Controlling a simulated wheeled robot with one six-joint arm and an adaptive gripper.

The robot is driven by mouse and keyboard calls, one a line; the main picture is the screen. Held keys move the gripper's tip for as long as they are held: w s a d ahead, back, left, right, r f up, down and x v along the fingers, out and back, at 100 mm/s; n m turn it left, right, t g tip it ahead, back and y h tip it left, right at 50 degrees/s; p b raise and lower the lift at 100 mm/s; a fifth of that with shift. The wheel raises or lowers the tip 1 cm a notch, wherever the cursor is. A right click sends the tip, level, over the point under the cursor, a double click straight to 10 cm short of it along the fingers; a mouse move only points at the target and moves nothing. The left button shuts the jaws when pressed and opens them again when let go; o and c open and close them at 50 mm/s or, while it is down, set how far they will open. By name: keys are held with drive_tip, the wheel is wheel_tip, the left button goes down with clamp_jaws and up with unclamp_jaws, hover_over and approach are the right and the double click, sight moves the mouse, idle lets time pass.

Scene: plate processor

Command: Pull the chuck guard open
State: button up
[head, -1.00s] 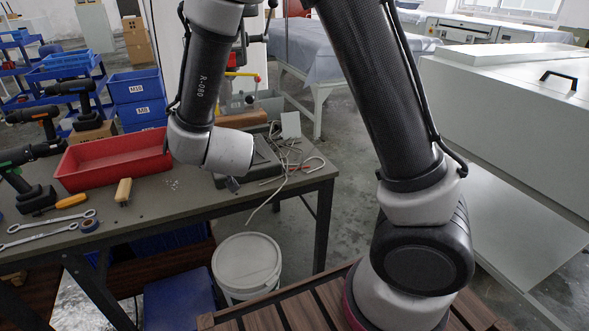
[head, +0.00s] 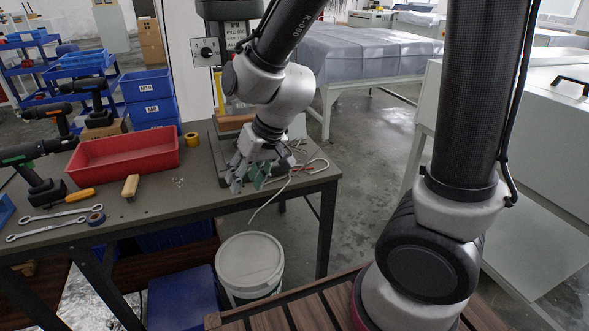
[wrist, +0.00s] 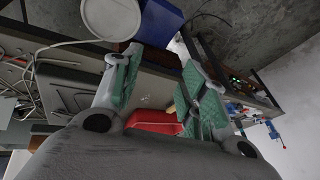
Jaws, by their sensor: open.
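My gripper (head: 249,180) is open and empty, with its green-padded fingers pointing down over the right end of the workbench (head: 165,203). In the wrist view my gripper (wrist: 160,58) shows both fingers spread apart with nothing between them. A drill press (head: 236,38) with a dial switch on its left side stands at the back right of the bench, partly behind my arm. I cannot make out the chuck guard; my arm covers the area below the press head. My gripper is below and in front of the press head.
A red tray (head: 125,157), cordless drills, wrenches (head: 55,225) and a screwdriver lie on the left of the bench. Loose cables (head: 300,170) lie beside my gripper. A white bucket (head: 250,262) stands on the floor in front. Grey cabinets stand at the right.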

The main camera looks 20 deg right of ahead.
drive_tip(key=s+d+r, duration=0.2)
drive_tip(key=s+d, duration=0.1)
drive_tip(key=d, duration=0.1)
drive_tip(key=s+d+r+g+h, duration=0.1)
drive_tip(key=s+d+r, duration=0.1)
drive_tip(key=s+d, duration=0.1)
drive_tip(key=shift+d+g, duration=0.3)
drive_tip(key=shift+d, duration=0.6)
